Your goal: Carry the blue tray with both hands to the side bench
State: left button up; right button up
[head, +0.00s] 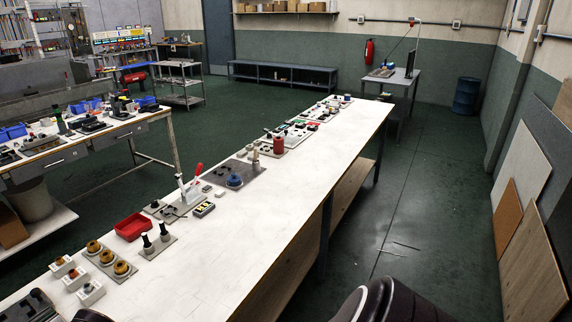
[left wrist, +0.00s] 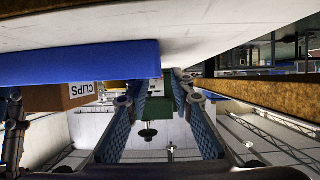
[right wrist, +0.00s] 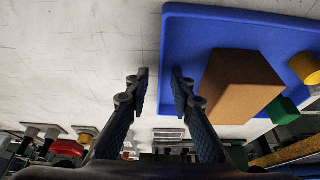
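The blue tray shows in the right wrist view (right wrist: 190,50), lying on a white surface. It holds a brown box (right wrist: 240,85), a yellow cylinder (right wrist: 305,68) and a green block (right wrist: 283,110). My right gripper (right wrist: 159,75) is open, with the tray's left edge appearing between its fingertips; contact is unclear. In the left wrist view the tray's blue side (left wrist: 80,65) is close, with a box marked CLIPS (left wrist: 60,96) beside it. My left gripper (left wrist: 158,85) is open and empty near the tray's end. The head view shows neither tray nor grippers.
In the head view a long white workbench (head: 270,215) carries fixtures and a red bin (head: 132,227). A low bench (head: 285,76) lines the back wall; a grey table (head: 393,78) and blue drum (head: 466,95) stand at back right. Boards (head: 525,250) lean at right.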

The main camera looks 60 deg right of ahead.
pick_arm(q)
jog(key=v, duration=1)
jog(key=shift+r, duration=0.1)
pick_arm(e)
jog(key=shift+r, duration=0.1)
pick_arm(q)
jog(key=shift+s, duration=0.1)
pick_arm(e)
jog(key=v, duration=0.7)
jog(key=shift+s+r, duration=0.15)
jog(key=shift+s, duration=0.05)
